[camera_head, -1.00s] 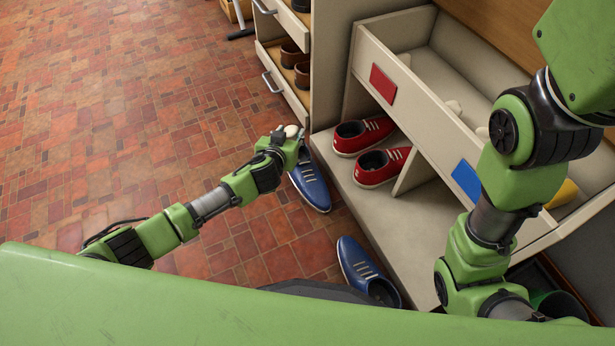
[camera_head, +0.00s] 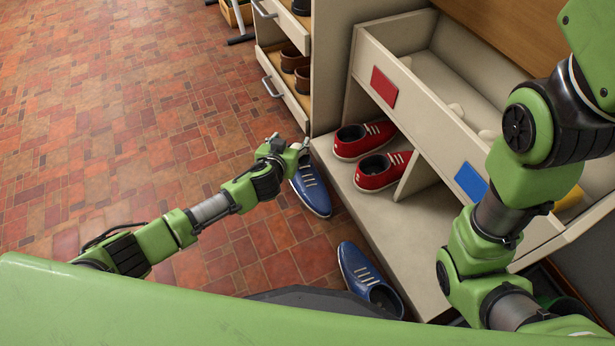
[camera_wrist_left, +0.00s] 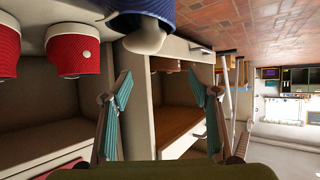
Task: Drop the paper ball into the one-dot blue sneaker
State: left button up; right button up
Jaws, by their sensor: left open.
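My left gripper (camera_head: 289,142) is open above the heel end of a blue sneaker (camera_head: 313,191) on the tiled floor. A second blue sneaker (camera_head: 366,277) lies nearer me, apart from the gripper. No dots can be made out on either. In the left wrist view, which is upside down, a whitish rounded lump, seemingly the paper ball (camera_wrist_left: 146,38), shows at the opening of a blue sneaker (camera_wrist_left: 122,21). It is beyond the open fingers, not between them; whether it rests inside is unclear. My right gripper is out of view.
Two red sneakers (camera_head: 363,138) (camera_head: 381,171) stand on the low shelf of the beige cabinet (camera_head: 415,230), right of the gripper. Drawers with brown shoes (camera_head: 303,78) stand behind. My right arm covers part of the cabinet. The floor at left is clear.

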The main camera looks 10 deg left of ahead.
pick_arm(q)
jog(key=v, duration=1.2)
